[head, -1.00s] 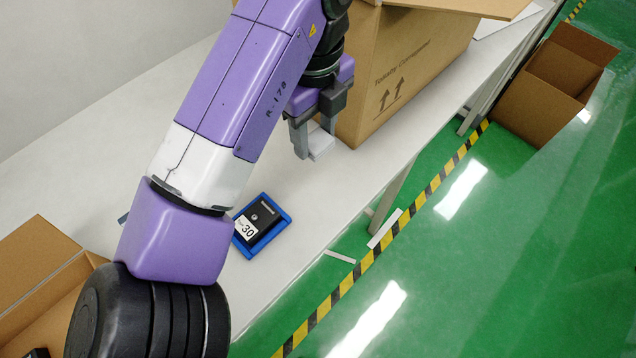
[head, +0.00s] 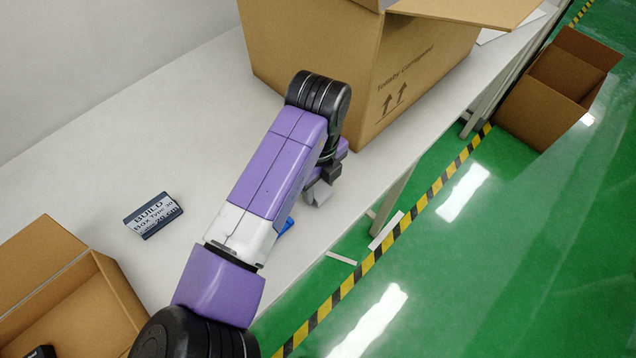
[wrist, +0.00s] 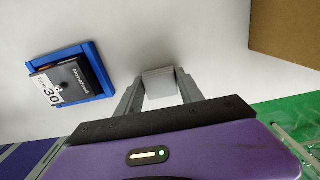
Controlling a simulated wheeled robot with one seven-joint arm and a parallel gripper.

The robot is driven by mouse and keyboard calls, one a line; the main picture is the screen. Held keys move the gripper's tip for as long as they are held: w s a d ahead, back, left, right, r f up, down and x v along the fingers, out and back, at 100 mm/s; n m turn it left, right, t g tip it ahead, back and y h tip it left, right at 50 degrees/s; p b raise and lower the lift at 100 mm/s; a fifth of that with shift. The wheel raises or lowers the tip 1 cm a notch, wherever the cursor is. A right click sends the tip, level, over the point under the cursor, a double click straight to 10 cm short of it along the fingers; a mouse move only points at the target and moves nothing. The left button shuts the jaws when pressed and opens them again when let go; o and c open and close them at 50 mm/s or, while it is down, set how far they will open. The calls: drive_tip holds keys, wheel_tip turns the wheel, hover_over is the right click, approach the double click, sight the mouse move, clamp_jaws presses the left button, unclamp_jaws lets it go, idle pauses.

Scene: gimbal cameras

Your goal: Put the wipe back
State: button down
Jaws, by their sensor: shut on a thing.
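My gripper (wrist: 158,92) is shut on the wipe (wrist: 160,84), a small pale grey-white block between its two fingers. In the head view the gripper (head: 318,192) is low over the table's right side, in front of the large carton. The arm partly hides it there. I cannot tell whether the wipe touches the table. A blue tray (wrist: 103,86) holding a black device (wrist: 75,75) labelled 30 is left of the gripper in the wrist view. In the head view only a blue corner of the tray (head: 286,226) shows beside the arm.
A large cardboard carton (head: 330,65) stands behind the gripper. Another carton (head: 550,95) sits on the green floor.

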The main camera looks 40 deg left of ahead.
sight(319, 188)
drive_tip(key=shift+f, duration=0.25)
drive_tip(key=shift+f, duration=0.2)
drive_tip(key=c, duration=0.7)
unclamp_jaws()
drive_tip(key=shift+c, duration=0.2)
drive_tip(key=shift+r, duration=0.1)
wheel_tip(319, 188, up, 12)
drive_tip(key=b, duration=0.1)
drive_tip(key=shift+r, duration=0.15)
drive_tip(key=shift+w, duration=0.1)
